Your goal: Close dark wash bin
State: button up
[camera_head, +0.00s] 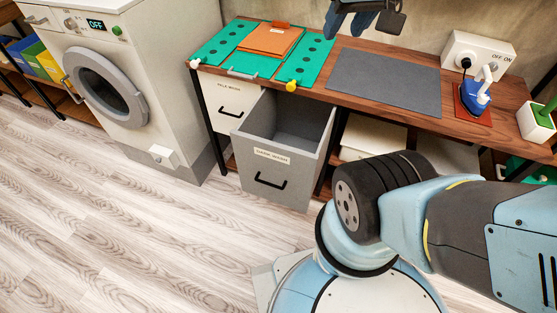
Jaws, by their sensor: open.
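The dark wash bin (287,183) is a grey drawer-like bin under the table, labelled "DARK WASH", with a black bar handle on its front. It is pulled out towards me, and its inside shows as empty where I can see it. My gripper (366,20) is at the top edge of the view, above the back of the table and right of the orange cloth. It is open and well away from the bin handle. The top of the gripper is cut off by the frame.
A pale wash bin (228,101) sits left of the dark one. The wooden table (415,107) carries a green board (265,65), an orange folded cloth (270,41), a grey mat (384,82) and a blue iron (476,94). A washing machine (165,120) stands left. The floor in front is clear.

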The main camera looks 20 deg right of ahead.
aim_at(280, 145)
jog(key=k, duration=0.55)
jog(key=u, duration=0.4)
jog(key=i, duration=0.5)
jog(key=k, duration=1.3)
jog(key=z, duration=0.4)
jog(key=i, duration=1)
jog(key=u, duration=0.05)
